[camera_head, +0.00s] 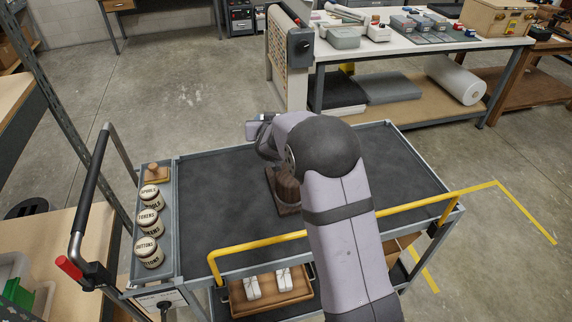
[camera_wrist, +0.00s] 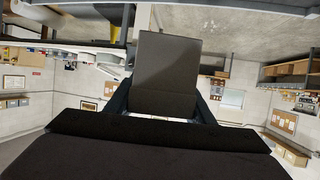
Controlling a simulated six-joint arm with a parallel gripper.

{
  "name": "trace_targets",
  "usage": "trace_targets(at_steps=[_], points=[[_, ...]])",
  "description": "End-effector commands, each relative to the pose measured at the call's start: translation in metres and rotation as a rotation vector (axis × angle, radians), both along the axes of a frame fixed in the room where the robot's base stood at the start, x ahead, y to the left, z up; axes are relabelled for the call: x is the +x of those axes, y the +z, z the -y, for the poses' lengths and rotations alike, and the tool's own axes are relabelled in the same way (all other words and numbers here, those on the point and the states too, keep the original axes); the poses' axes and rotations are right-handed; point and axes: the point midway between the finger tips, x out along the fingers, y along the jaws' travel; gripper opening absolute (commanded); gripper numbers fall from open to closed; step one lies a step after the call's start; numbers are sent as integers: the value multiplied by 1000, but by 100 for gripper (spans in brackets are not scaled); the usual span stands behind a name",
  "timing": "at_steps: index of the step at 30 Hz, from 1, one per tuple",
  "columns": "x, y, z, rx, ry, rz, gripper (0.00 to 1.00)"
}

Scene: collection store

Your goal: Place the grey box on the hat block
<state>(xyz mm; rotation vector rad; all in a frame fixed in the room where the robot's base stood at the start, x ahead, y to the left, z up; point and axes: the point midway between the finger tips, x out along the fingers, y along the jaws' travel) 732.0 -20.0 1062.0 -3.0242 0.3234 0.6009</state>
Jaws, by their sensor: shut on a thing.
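The hat block (camera_head: 286,192) is a brown wooden form on a flat base, standing on the dark mat of the cart; my arm covers part of it. My gripper (camera_head: 258,128) is above and behind it, near the far edge of the cart, largely hidden by my wrist. In the wrist view my gripper (camera_wrist: 166,104) is shut on the grey box (camera_wrist: 167,78), with a finger on each side. The box is held off the cart, apart from the hat block. In the head view I cannot clearly tell the box from my gripper.
The cart (camera_head: 225,205) has a raised rim and a yellow rail (camera_head: 262,243) along its front. Round labelled tins (camera_head: 149,222) stand in its left side tray. The mat is otherwise clear. A workbench (camera_head: 410,43) with boxes stands behind.

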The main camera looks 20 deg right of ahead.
Motion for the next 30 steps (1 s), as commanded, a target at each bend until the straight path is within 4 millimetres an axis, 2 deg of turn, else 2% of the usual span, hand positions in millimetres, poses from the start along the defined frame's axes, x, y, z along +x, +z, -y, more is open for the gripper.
trace_targets(at_steps=[1, 5, 8, 12, 17, 23, 30], points=[[-1, 17, 20, 0, -22, 6, 23], [-7, 46, 58, -2, -33, 6, 23], [-12, 59, 72, -3, -18, 4, 23], [-18, 68, 80, -3, 9, 0, 23], [-23, 73, 80, -3, 49, 0, 23], [-29, 66, 64, -3, 128, -2, 23], [-43, 33, 35, 1, 243, -4, 23]])
